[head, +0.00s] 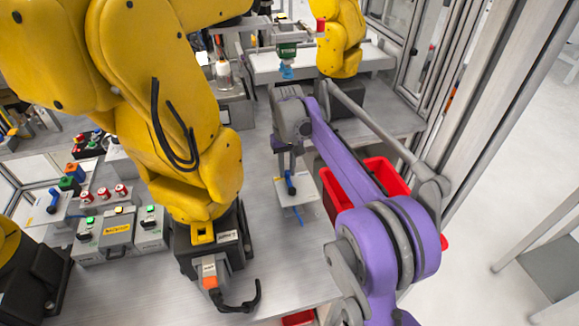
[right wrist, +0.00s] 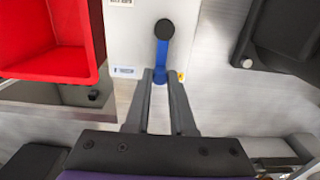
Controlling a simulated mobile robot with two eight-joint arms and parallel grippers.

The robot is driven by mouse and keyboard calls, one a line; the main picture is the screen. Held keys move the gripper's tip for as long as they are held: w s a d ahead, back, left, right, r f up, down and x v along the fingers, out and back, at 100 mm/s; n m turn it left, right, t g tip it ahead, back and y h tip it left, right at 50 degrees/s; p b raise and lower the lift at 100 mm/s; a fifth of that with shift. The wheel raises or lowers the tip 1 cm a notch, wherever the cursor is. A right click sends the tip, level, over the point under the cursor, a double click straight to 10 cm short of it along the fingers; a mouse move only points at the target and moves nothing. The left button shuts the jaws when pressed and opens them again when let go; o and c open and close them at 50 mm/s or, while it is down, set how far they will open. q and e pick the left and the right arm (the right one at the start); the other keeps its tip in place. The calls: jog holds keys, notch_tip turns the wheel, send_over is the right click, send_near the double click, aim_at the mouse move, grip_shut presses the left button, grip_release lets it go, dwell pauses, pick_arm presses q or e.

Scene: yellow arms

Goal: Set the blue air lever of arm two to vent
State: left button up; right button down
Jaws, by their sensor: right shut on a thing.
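A blue lever (head: 290,184) stands on a pale plate (head: 301,187) beside the yellow arm in the middle of the head view. The right wrist view shows the same blue lever (right wrist: 163,48), with its round dark-capped pivot at the top and its handle running down toward me. My right gripper (right wrist: 161,76) is shut on the handle, one finger on each side. In the head view my right gripper (head: 289,165) comes down over the lever from above, partly hidden by my purple arm. My left gripper is out of view.
A second blue lever (head: 54,201) stands on a plate at the far left. Red bins (head: 382,174) lie right of the held lever's plate, under my arm. Grey control boxes (head: 117,230) stand left of the yellow arm (head: 205,165). A red bin (right wrist: 45,45) is also close in the wrist view.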

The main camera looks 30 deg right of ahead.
aim_at(287, 171)
jog(key=c, duration=0.8)
grip_release()
jog(key=shift+o, duration=0.2)
jog(key=shift+r, duration=0.1)
notch_tip(287, 171, up, 11)
jog(key=p, duration=0.1)
jog(key=shift+f, duration=0.2)
